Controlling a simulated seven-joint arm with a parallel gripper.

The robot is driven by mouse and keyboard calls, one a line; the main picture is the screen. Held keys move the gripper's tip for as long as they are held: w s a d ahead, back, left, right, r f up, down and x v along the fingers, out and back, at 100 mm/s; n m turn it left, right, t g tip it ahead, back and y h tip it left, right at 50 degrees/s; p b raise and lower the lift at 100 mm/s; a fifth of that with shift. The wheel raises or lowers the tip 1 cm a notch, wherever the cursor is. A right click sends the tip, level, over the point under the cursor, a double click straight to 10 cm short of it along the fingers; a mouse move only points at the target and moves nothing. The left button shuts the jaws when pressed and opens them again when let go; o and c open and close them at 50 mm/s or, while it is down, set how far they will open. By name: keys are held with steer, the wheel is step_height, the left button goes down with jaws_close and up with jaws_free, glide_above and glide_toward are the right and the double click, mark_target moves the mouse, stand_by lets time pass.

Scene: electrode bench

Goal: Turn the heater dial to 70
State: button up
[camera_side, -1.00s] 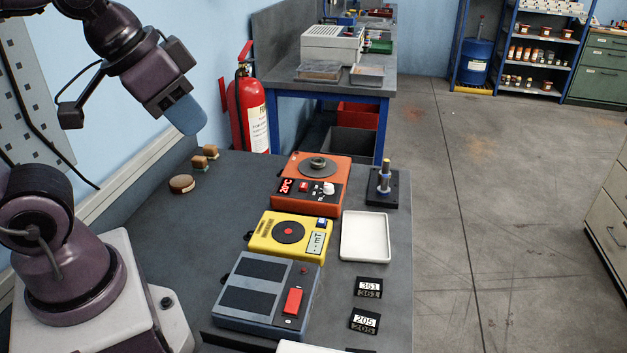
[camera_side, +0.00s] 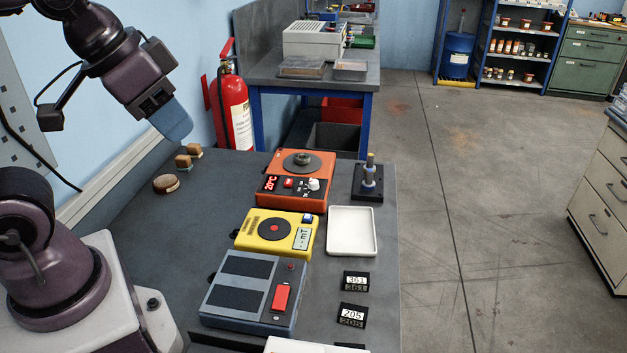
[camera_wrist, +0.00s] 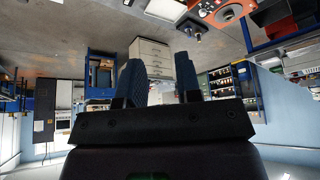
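The orange heater (camera_side: 293,196) sits on the bench, with a grey round plate on top. Its red display (camera_side: 271,184) reads about 20°C. A white dial (camera_side: 314,184) is on the right of its front panel; its exact pointer angle is too small to tell. My gripper (camera_side: 174,120), with blue-grey fingers, hangs high at the left, well apart from the heater. In the wrist view my gripper (camera_wrist: 161,80) has its two fingers apart with nothing between them. The heater (camera_wrist: 236,10) also shows at the top right there, partly cut off.
A yellow device (camera_side: 262,245) and a grey-blue device (camera_side: 240,310) stand in front of the heater. A post on a black base (camera_side: 369,191) and a white tray (camera_side: 352,250) are to the right. Small brown pieces (camera_side: 184,163) lie at the left back. Bench between is clear.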

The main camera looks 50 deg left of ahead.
steer(key=o, duration=0.3)
steer(key=shift+w+a+f+g, duration=0.2)
steer(key=shift+w+f+g, duration=0.2)
steer(key=shift+w+f, duration=0.15)
steer(key=shift+w+a+f+g, duration=0.15)
steer(key=shift+w+f+g, duration=0.25)
steer(key=shift+w+f, duration=0.1)
steer(key=n+g, duration=0.4)
steer(key=n, duration=0.1)
glide_above(314, 181)
step_height(314, 181, down, 15)
step_height(314, 181, down, 12)
steer(key=shift+a+f, duration=0.1)
steer(key=shift+f, duration=0.1)
steer(key=c, duration=0.9)
